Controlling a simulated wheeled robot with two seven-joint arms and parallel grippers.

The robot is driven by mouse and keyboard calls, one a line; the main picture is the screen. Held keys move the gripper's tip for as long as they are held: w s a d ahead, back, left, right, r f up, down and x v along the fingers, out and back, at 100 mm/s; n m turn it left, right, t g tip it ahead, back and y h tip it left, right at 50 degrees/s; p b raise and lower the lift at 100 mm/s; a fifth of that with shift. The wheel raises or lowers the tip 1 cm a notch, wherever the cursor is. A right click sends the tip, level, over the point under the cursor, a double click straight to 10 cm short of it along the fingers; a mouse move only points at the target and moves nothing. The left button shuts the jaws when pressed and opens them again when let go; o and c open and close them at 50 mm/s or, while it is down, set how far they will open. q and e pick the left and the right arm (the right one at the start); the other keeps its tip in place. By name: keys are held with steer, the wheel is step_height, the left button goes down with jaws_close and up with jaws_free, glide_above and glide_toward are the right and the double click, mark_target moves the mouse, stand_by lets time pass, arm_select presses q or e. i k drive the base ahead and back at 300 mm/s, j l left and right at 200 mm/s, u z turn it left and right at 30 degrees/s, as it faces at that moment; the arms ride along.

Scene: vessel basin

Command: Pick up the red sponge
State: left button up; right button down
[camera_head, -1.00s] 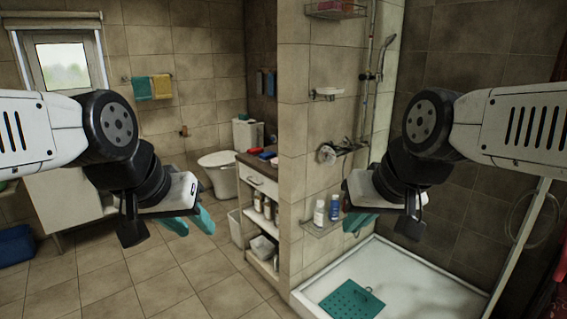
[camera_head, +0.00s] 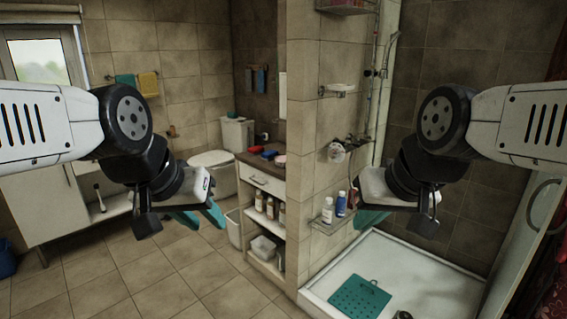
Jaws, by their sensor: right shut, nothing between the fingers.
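A small red block (camera_head: 256,149), which looks like the red sponge, lies on the brown counter top (camera_head: 246,158) of the open-shelved cabinet in the middle distance. A blue block (camera_head: 269,154) lies right beside it, and a pinkish item (camera_head: 280,159) is nearer the wall corner. My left gripper (camera_head: 199,217) hangs in front at left with its teal fingers apart and empty. My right gripper (camera_head: 370,222) is at right in front of the shower, shut and empty. Both are well short of the counter.
The tiled partition wall (camera_head: 312,200) stands right of the counter. The shower tray (camera_head: 410,275) with a teal mat (camera_head: 360,297) is at right. A toilet (camera_head: 213,165) is behind the counter. The tiled floor (camera_head: 150,275) at left is clear.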

mark_target(258, 150)
steer(key=i+j, duration=0.25)
steer(key=i, duration=0.35)
steer(key=i+j+u, duration=0.1)
steer(key=i+j, duration=0.15)
steer(key=i, duration=0.35)
steer(key=i+j, duration=0.2)
steer(key=i, duration=0.4)
steer(key=i+j+u, duration=0.1)
steer(key=i, duration=0.5)
steer(key=i+j, duration=0.25)
steer(key=i, duration=0.35)
